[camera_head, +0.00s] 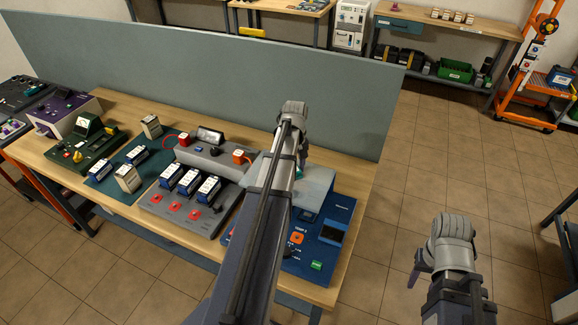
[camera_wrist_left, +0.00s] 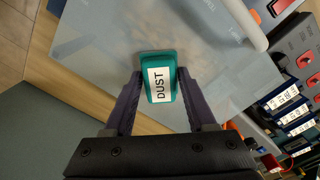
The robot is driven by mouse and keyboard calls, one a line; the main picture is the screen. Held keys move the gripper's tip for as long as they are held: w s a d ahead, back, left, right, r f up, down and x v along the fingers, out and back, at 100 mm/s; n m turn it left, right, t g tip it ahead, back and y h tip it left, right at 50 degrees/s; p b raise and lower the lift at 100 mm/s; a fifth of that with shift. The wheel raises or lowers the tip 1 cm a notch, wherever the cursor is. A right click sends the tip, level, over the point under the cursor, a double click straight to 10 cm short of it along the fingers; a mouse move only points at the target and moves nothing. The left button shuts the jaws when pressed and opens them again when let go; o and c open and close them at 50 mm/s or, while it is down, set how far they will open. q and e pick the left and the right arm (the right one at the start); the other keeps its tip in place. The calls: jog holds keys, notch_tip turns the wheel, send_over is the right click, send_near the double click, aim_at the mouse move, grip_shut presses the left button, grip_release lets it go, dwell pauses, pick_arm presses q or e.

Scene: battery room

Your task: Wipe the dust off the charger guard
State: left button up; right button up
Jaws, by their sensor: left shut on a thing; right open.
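The charger guard (camera_head: 316,188) is a pale, partly see-through panel over the dark blue charger (camera_head: 335,215) at the bench's right end. In the left wrist view the guard (camera_wrist_left: 95,65) fills much of the picture, with pale smudges on it. My left gripper (camera_wrist_left: 157,82) is shut on a teal block (camera_wrist_left: 157,58) with a white label reading DUST. The block is over the guard's face; I cannot tell whether it touches. In the head view my left arm hides most of that gripper and part of the guard. My right gripper (camera_head: 416,272) is open and empty, over the floor right of the bench.
Left of the guard, a grey charging unit (camera_head: 185,208) holds several blue-and-white batteries. A green meter box (camera_head: 88,145) stands further left. A tall grey-green partition (camera_head: 200,75) runs behind the bench. The tiled floor (camera_head: 400,180) right of the bench is clear.

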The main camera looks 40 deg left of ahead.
aim_at(311, 184)
pick_arm(q)
jog(key=shift+w+d, duration=0.3)
jog(key=shift+d, duration=0.65)
jog(key=shift+w+d, duration=0.25)
jog(key=shift+d, duration=0.65)
jog(key=shift+d, duration=0.1)
jog(key=shift+w+d, duration=0.2)
jog(key=shift+d, duration=0.6)
jog(key=shift+w+d, duration=0.15)
jog(key=shift+d, duration=0.6)
jog(key=shift+s+d+f, duration=0.1)
jog(key=shift+s+d, duration=0.05)
jog(key=shift+s, duration=0.35)
jog(key=shift+s+d+f, duration=0.1)
jog(key=shift+s, duration=0.4)
jog(key=shift+a, duration=0.15)
jog(key=shift+s+a+r, duration=0.1)
jog(key=shift+s+a, duration=0.05)
jog(key=shift+a, duration=0.7)
jog(key=shift+s+a+r, duration=0.1)
jog(key=shift+s+a, duration=0.05)
jog(key=shift+a, duration=0.65)
